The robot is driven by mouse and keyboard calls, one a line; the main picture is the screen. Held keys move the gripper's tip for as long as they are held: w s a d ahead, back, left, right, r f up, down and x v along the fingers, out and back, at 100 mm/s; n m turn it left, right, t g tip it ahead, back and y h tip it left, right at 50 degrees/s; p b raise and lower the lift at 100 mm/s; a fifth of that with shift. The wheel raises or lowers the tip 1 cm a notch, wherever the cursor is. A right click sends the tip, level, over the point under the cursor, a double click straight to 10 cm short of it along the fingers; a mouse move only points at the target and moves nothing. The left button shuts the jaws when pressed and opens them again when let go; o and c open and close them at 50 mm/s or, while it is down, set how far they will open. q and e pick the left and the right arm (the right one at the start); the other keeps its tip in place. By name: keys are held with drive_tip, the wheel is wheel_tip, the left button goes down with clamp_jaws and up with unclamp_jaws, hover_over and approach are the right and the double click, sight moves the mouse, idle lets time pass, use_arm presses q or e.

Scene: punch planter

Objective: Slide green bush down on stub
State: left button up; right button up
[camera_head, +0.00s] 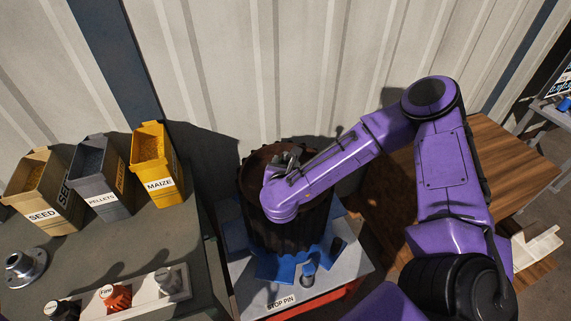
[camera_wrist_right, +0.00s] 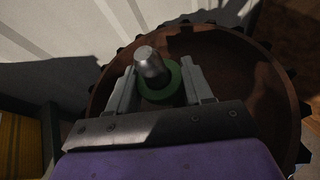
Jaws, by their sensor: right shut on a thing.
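In the right wrist view a green bush (camera_wrist_right: 181,82) shows as a ring around the base of an upright metal stub (camera_wrist_right: 149,62). My right gripper (camera_wrist_right: 161,84) has one finger on each side of the green bush and is shut on it. The stub's rounded top stands above the bush. How far down the bush sits is hard to tell. In the head view my right gripper (camera_head: 283,163) is over the brown toothed drum (camera_head: 262,157), and my own wrist hides the bush and stub there. My left gripper is not in view.
The drum stands on a blue base (camera_head: 275,268) on a bench marked STOP PIN (camera_head: 283,299). Bins for seed (camera_head: 43,190), pellets (camera_head: 102,180) and maize (camera_head: 157,160) stand left. Knobs (camera_head: 117,297) sit in front. A wooden table (camera_head: 510,165) is at right.

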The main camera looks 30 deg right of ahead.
drive_tip(key=shift+f+b, duration=0.3)
drive_tip(key=shift+f, duration=0.15)
drive_tip(key=o, duration=1.3)
drive_tip(key=b+v, duration=0.1)
drive_tip(key=v, duration=0.9)
drive_tip(key=shift+s+a+r, duration=0.15)
drive_tip(key=shift+s+a, duration=0.05)
